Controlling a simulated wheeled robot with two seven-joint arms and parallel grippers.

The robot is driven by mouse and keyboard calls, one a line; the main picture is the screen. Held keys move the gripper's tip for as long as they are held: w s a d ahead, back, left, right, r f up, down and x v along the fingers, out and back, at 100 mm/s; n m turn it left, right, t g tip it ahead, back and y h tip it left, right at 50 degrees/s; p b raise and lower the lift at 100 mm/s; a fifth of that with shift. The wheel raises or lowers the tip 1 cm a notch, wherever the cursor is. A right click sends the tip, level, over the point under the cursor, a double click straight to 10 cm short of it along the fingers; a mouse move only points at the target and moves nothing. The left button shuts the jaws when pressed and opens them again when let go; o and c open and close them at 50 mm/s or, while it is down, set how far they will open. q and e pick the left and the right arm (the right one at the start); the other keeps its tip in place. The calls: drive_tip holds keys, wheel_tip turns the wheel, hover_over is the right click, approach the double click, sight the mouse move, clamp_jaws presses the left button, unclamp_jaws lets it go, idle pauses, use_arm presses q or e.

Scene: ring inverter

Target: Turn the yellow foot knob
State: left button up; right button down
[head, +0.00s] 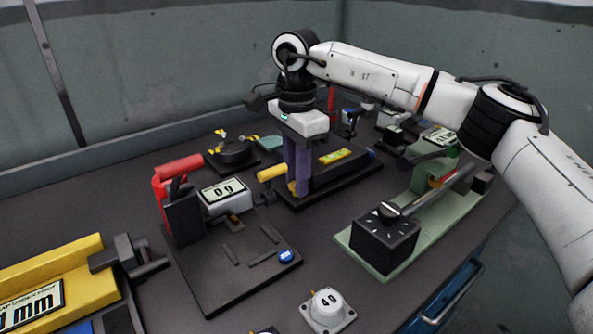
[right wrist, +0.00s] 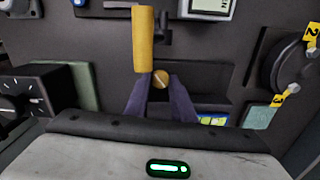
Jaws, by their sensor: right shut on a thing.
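The yellow foot knob (head: 291,187) is small and round, low on a dark device with a long black base (head: 330,184). My right gripper (head: 298,190) points down over it with two purple fingers. In the right wrist view the knob (right wrist: 161,78) shows a slotted golden face between the fingertips (right wrist: 162,84), which are shut on it. A larger yellow cylinder handle (right wrist: 143,38) sticks out beside the left finger; it also shows in the head view (head: 271,172). My left gripper is not in view.
A red-handled device with a "0 g" display (head: 223,190) stands close to the left. A green-based device with a black dial box (head: 384,240) stands to the right. A black round turntable (head: 232,153) is behind left. A white knob (head: 327,308) is in front.

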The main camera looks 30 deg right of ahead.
drive_tip(key=m+p, duration=0.1)
drive_tip(key=m, duration=0.2)
drive_tip(key=shift+r+p, duration=0.1)
drive_tip(key=shift+p, duration=0.25)
drive_tip(key=shift+m, duration=0.8)
drive_tip(key=c, duration=1.5)
unclamp_jaws()
